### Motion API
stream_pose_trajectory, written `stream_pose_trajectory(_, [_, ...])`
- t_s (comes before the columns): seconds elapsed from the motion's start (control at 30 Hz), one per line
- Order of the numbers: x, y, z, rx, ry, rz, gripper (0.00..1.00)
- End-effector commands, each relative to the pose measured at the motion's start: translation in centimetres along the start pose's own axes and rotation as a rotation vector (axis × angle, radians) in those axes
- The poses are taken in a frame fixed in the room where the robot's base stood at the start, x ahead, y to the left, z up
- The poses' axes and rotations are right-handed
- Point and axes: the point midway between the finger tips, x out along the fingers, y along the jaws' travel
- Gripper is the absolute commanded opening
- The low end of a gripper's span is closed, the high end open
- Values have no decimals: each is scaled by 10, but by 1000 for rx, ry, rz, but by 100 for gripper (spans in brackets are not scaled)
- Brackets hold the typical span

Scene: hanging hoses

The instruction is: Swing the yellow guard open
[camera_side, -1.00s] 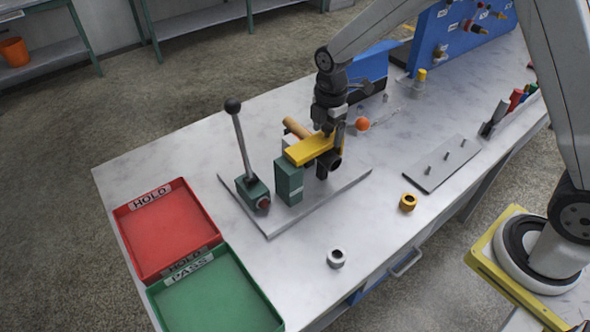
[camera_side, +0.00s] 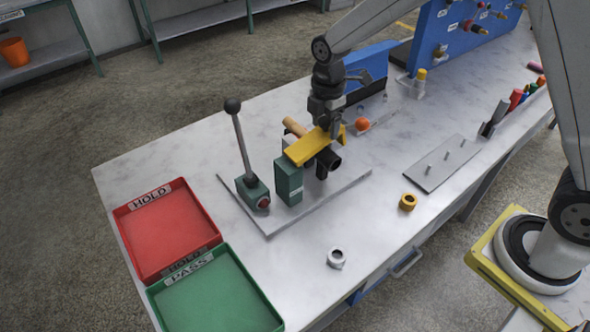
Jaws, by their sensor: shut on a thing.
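The yellow guard (camera_side: 308,148) is a flat bar on top of a green block (camera_side: 289,181), in the middle of the bench. It reaches from the block up and right, above a dark cylinder (camera_side: 331,160) and beside a tan rod (camera_side: 294,127). My gripper (camera_side: 328,130) points down at the guard's far end and is shut on it. A small yellow part shows just right of the fingers. The fingers partly hide the guard's far end.
An orange ball (camera_side: 362,124) is close right of my gripper. Red (camera_side: 167,230) and green (camera_side: 215,294) trays lie at front left. A blue panel (camera_side: 455,36) stands behind.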

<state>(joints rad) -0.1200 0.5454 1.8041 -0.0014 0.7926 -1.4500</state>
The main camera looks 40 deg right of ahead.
Motion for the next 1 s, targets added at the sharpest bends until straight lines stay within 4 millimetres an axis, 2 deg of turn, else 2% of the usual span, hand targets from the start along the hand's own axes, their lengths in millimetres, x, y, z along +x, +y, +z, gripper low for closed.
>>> stream_pose_trajectory(0.23, [-3,1,-5,-2,5,3,23])
stream_pose_trajectory(0.57, [-19,1,-17,-2,5,4,23])
stream_pose_trajectory(1.0, [-22,1,-20,-1,5,3,23])
